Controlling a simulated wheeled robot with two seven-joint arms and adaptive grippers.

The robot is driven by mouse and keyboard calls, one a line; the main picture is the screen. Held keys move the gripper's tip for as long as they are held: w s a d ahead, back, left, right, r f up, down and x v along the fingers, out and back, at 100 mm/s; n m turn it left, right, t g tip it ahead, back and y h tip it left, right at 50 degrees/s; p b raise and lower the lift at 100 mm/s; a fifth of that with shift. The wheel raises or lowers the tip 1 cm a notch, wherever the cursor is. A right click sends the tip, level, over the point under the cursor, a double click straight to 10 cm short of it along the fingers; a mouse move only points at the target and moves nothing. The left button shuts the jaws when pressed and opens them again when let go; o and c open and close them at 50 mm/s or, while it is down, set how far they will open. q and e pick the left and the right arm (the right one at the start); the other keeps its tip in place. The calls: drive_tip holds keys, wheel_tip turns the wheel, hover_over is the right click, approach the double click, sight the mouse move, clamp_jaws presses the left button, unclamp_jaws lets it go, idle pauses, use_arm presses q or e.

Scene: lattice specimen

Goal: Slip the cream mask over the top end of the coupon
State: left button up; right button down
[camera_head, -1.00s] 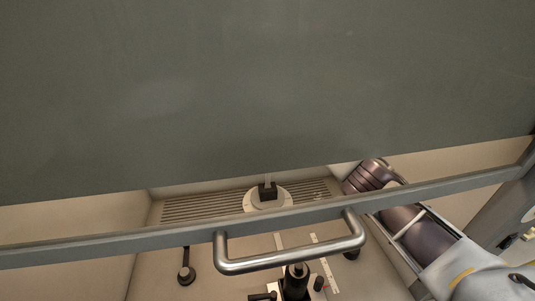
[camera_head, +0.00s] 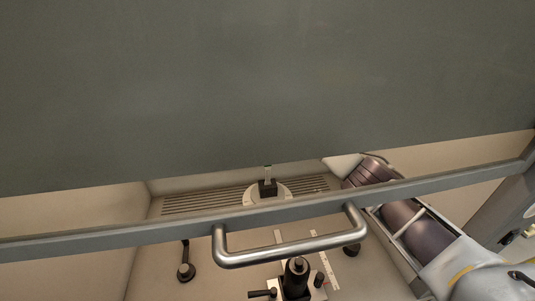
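A small black holder (camera_head: 267,188) stands on a pale round base (camera_head: 252,195) at the back of an enclosure. A thin pale upright piece (camera_head: 267,173), possibly the coupon, shows at its top. The sash panel and its frame hide part of this area. I cannot make out the cream mask. Neither gripper can be seen in the head view.
A large grey-green panel (camera_head: 250,90) fills the upper view, with a metal rail and bar handle (camera_head: 290,252) across the front.

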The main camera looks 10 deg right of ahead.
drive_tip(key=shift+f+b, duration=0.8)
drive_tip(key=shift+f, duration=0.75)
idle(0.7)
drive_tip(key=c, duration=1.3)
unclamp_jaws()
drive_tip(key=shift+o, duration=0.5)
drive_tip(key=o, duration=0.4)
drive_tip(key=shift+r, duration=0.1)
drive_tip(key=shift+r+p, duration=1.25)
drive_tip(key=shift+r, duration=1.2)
